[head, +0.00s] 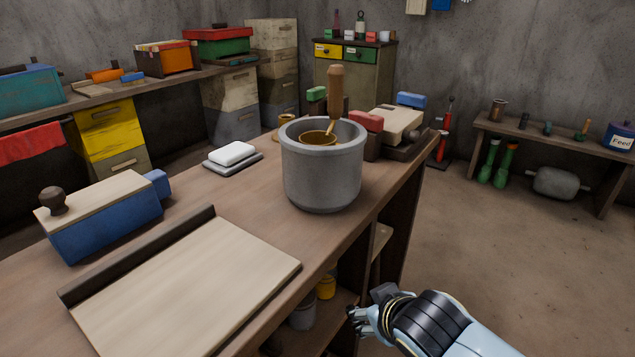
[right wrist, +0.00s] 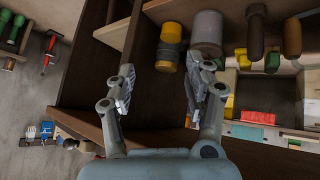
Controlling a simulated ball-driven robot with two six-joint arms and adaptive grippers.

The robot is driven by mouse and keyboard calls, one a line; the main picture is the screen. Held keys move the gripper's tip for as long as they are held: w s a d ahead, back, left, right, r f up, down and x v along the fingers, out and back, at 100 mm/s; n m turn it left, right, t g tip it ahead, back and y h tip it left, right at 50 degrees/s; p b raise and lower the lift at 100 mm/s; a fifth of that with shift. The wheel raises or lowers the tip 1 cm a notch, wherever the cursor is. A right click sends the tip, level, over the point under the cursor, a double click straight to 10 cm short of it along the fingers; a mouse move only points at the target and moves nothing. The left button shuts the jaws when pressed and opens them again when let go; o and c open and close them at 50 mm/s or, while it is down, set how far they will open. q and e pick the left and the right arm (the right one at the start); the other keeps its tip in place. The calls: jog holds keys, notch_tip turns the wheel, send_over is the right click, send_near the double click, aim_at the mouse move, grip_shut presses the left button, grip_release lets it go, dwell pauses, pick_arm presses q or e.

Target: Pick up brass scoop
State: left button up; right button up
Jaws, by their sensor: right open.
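The brass scoop (head: 318,137) stands in a grey pot (head: 322,180) on the workbench. Its wooden handle (head: 336,90) points up above the rim, and its brass bowl shows at the pot's mouth; the lower part is hidden. My right gripper (head: 368,304) is low beside the bench's right front edge, below and right of the pot and well apart from it. In the right wrist view my right gripper (right wrist: 158,92) is open and empty, facing the bench's shelves. My left gripper is not in view.
A pale board (head: 190,290) lies on the bench's near part, with a blue box (head: 105,222) behind it. A white block (head: 232,152) on a grey plate is left of the pot. A red-ended block (head: 367,121) and a cream box (head: 397,125) stand close behind the pot. Open floor lies right.

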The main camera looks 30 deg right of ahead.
notch_tip(320, 180, up, 20)
jog(key=w+d+m+t+h+p, duration=0.1)
jog(key=w+d+m+t+h, duration=0.1)
jog(key=w+t, duration=0.1)
jog(key=m+t+h, duration=0.1)
jog(key=t+h, duration=0.1)
jog(key=t, duration=0.3)
send_near(337, 94)
jog(key=shift+t, duration=0.4)
jog(key=x, duration=0.5)
jog(key=shift+f, duration=0.3)
jog(key=shift+w+d, duration=0.25)
jog(key=shift+w, duration=0.3)
jog(key=p+x, duration=0.1)
jog(key=x, duration=0.3)
jog(key=shift+w+d, duration=0.25)
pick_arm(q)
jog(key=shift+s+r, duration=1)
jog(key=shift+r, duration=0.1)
pick_arm(e)
jog(key=shift+c, duration=0.2)
grip_shut()
